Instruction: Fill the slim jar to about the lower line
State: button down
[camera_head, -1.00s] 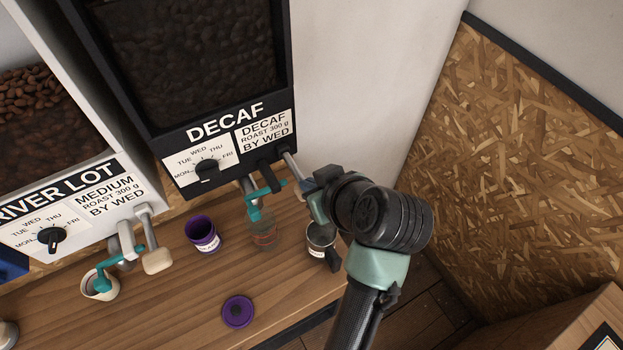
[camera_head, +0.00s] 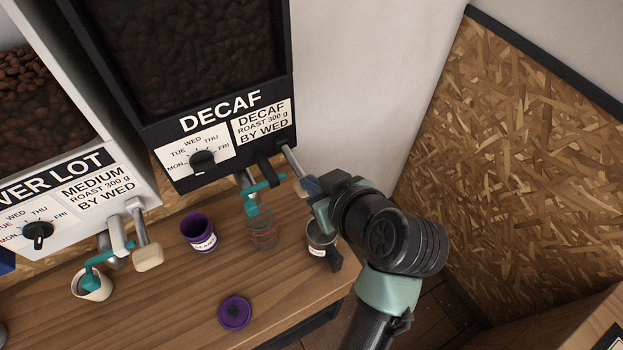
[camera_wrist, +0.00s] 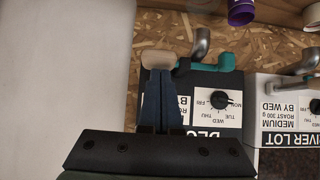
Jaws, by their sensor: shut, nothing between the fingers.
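The slim jar (camera_head: 264,234) is clear glass with reddish lines and stands on the counter below the DECAF bin's teal spout (camera_head: 251,208). Its fill level is too small to tell. The DECAF bin (camera_head: 165,135) has dark beans behind its window. A metal lever with a pale knob (camera_wrist: 158,60) sticks out from its front. My gripper (camera_head: 310,188) is shut and empty at this knob. In the wrist view its blue fingers (camera_wrist: 160,82) end right at the knob; whether they touch it I cannot tell.
A metal cup (camera_head: 320,240) with a dark handle stands right of the jar, under my arm. A purple canister (camera_head: 198,233) and a purple lid (camera_head: 235,313) are to the left. The RIVER LOT bin (camera_head: 75,200) has a pale cup (camera_head: 92,285) below its spout. The counter's front (camera_head: 180,325) is mostly clear.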

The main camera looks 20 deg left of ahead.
notch_tip(320, 180, down, 5)
jog(key=t+y+b, duration=0.2)
jog(key=y+b, duration=0.1)
jog(key=b, duration=0.8)
jog(key=shift+s+d+r, duration=0.1)
jog(key=shift+d, duration=0.05)
jog(key=shift+f+b, duration=0.4)
jog(key=shift+f, duration=0.1)
dwell(1.1)
dwell(1.6)
